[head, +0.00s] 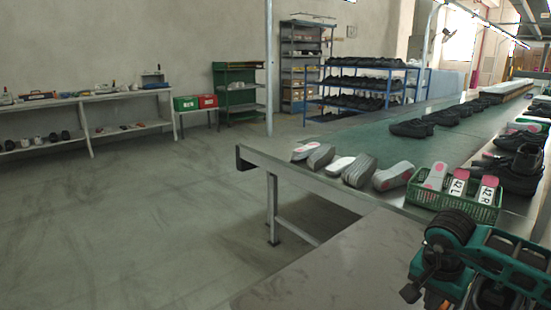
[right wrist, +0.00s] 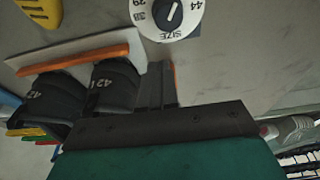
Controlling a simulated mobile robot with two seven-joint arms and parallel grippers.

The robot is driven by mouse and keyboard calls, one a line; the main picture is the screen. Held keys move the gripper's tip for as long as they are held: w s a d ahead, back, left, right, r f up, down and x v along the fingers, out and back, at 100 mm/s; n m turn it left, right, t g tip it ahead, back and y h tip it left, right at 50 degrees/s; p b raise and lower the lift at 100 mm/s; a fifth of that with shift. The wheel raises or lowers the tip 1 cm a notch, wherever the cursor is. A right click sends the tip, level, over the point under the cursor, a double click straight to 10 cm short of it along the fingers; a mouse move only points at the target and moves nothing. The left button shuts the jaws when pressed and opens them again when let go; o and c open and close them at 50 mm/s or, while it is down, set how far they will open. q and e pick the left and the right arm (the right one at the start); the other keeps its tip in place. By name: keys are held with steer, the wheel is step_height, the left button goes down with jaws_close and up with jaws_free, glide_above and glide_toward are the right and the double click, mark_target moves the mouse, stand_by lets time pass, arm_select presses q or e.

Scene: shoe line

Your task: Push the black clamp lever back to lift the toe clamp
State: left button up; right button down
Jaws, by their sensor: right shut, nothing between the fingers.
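My right gripper (right wrist: 160,84) shows in the right wrist view as two dark fingers close together, shut and empty, in front of the dark bar of my wrist. I cannot pick out the black clamp lever or the toe clamp for certain in either view. A white size dial (right wrist: 167,16) is at the top of the right wrist view. My left gripper is not in view.
Two dark pieces marked 42 (right wrist: 115,88) lie left of my fingers, by an orange bar (right wrist: 75,59). In the head view, a green crate (head: 455,205) with pink-and-white lasts stands on the conveyor line (head: 340,145), among black shoes (head: 412,128). The floor at left is clear.

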steer(key=shift+w+d+b, duration=0.75)
steer(key=shift+w+d, duration=0.85)
steer(key=shift+d, duration=0.3)
steer(key=shift+w+d+b, duration=0.7)
steer(key=shift+w+d, duration=0.9)
steer(key=shift+d, duration=0.25)
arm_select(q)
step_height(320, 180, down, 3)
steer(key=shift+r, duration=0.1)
arm_select(e)
steer(key=shift+s+a, duration=0.1)
arm_select(q)
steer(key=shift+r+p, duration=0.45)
steer(key=shift+p, duration=0.05)
arm_select(e)
steer(key=shift+s+a, duration=0.45)
steer(key=shift+r, duration=0.25)
arm_select(q)
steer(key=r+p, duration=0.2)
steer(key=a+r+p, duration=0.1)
steer(key=p, duration=0.1)
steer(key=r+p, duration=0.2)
steer(key=p, duration=0.1)
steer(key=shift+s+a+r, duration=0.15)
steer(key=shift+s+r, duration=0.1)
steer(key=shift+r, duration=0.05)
arm_select(e)
step_height(320, 180, up, 9)
steer(key=shift+f, duration=0.2)
